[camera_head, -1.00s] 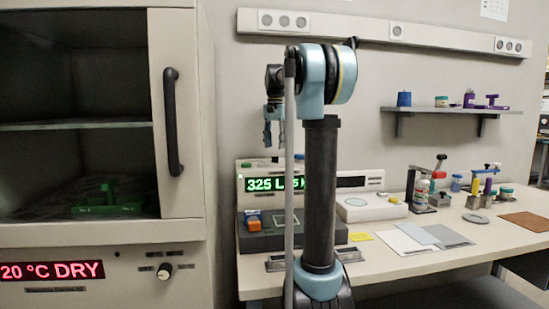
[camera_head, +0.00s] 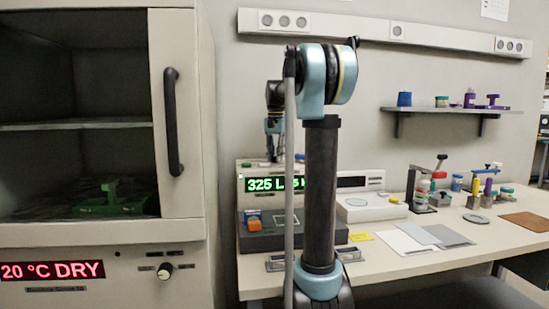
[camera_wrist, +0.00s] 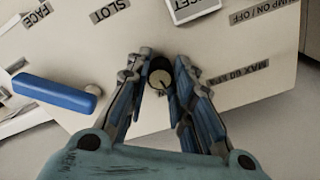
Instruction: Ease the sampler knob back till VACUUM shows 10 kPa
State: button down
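A small round knob (camera_wrist: 161,76) with a black rim, a pale face and a dark pointer line shows in the wrist view, on a pale panel. My gripper (camera_wrist: 160,60) is open, its fingers on either side of the knob; I cannot tell whether they touch it. The knob is hidden there. No readable VACUUM value shows in either view.
A blue lever (camera_wrist: 55,93) lies left of the fingers. Panel labels read "SLOT", "FACE", "MAX 60 kPa" and pump on/off. An orange-and-blue item (camera_head: 253,222) sits on the dark base below the display. A cabinet (camera_head: 188,100) stands close on the left.

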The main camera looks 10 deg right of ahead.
jog(key=shift+n, duration=0.4)
jog(key=n, duration=0.4)
jog(key=shift+n, duration=0.3)
jog(key=n, duration=0.4)
jog(key=shift+w+n, duration=0.1)
jog(key=shift+n, duration=0.2)
jog(key=c, duration=1.4)
grip_release()
jog(key=shift+o, duration=0.2)
notch_tip(320, 180, up, 12)
